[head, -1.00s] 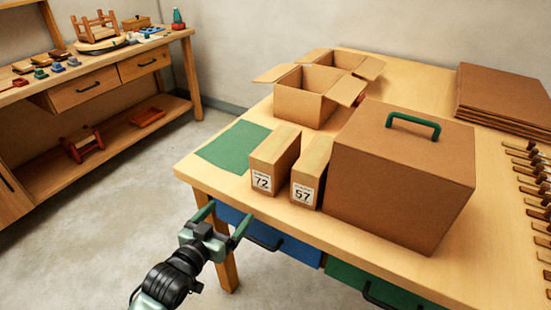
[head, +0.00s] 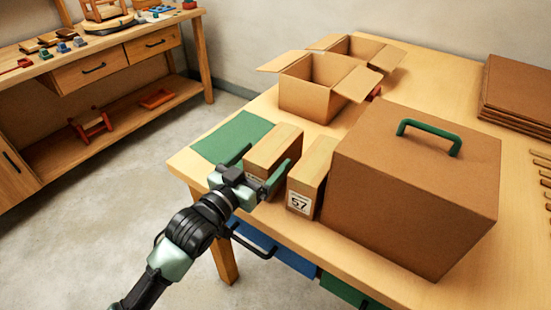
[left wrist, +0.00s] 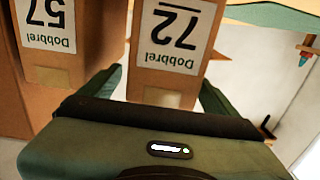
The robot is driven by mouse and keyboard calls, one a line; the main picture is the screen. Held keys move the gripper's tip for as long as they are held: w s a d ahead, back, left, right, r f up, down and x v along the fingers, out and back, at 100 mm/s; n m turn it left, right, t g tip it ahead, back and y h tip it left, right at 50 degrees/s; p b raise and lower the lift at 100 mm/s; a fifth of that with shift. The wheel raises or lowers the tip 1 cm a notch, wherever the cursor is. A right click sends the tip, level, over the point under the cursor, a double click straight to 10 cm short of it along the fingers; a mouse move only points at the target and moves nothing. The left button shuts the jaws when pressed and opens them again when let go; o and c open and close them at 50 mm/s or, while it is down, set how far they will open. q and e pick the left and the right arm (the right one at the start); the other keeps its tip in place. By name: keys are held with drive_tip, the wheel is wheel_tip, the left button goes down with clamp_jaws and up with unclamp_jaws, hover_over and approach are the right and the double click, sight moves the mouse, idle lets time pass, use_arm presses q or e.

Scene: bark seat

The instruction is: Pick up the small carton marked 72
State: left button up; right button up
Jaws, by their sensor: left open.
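The small carton marked 72 (head: 273,147) stands upright on the table, left of the carton marked 57 (head: 309,182). My left gripper (head: 263,172) is open at its front end, with one finger on each side of it in the head view. Its label is mostly hidden there by the gripper. In the left wrist view the 72 carton (left wrist: 172,45) appears upside down between the two green fingers, and the 57 carton (left wrist: 50,60) is just to the left. My right gripper is not in view.
A large brown box with a green handle (head: 415,185) stands right of the 57 carton. Open boxes (head: 310,95) stand behind. A green mat (head: 232,137) lies left of the 72 carton. Flat cardboard (head: 515,95) lies at the far right.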

sight(272, 150)
use_arm(q)
drive_tip(key=x, duration=0.4)
drive_tip(key=shift+w+f, duration=0.1)
drive_tip(key=shift+f, duration=0.05)
drive_tip(key=c, duration=1.8)
